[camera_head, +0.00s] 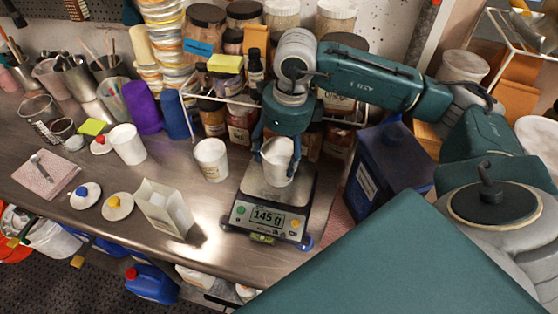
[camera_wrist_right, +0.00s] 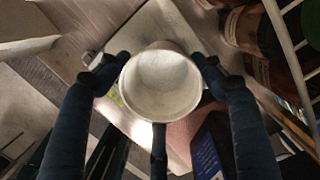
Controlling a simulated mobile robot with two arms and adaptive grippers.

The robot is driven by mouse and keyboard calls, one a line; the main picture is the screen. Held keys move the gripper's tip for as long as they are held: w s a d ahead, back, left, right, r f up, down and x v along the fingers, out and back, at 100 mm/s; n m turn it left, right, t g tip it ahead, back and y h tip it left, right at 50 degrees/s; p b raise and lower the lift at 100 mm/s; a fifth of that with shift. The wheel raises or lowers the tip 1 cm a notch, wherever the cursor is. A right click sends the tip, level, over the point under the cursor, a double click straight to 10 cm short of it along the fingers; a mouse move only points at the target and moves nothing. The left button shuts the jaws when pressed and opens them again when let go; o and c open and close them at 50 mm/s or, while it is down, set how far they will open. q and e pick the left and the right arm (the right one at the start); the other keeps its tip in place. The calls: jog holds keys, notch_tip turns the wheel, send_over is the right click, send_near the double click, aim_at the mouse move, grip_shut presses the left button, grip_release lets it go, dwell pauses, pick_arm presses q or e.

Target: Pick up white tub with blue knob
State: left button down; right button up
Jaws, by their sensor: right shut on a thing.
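My right gripper (camera_head: 277,138) points down over the digital scale (camera_head: 267,220) and is shut on an open white tub (camera_head: 276,168). In the right wrist view the tub (camera_wrist_right: 160,85) sits between my fingers, its open mouth facing the camera, with no lid on it. I cannot tell whether its base touches the scale's plate; the display reads 145 g. A round white lid with a blue knob (camera_head: 84,193) lies apart on the table at the left. Two other white tubs stand there, one at centre (camera_head: 211,161) and one further left (camera_head: 127,145). My left gripper is out of view.
Lids with a yellow knob (camera_head: 115,206) and a red knob (camera_head: 101,146) lie on the metal table. A cream open box (camera_head: 165,209) stands left of the scale. Jars crowd the back; a dark blue container (camera_head: 388,168) stands right of the scale.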

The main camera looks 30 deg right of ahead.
jog(key=shift+r, duration=0.45)
notch_tip(320, 180, up, 19)
jog(key=shift+b, duration=0.45)
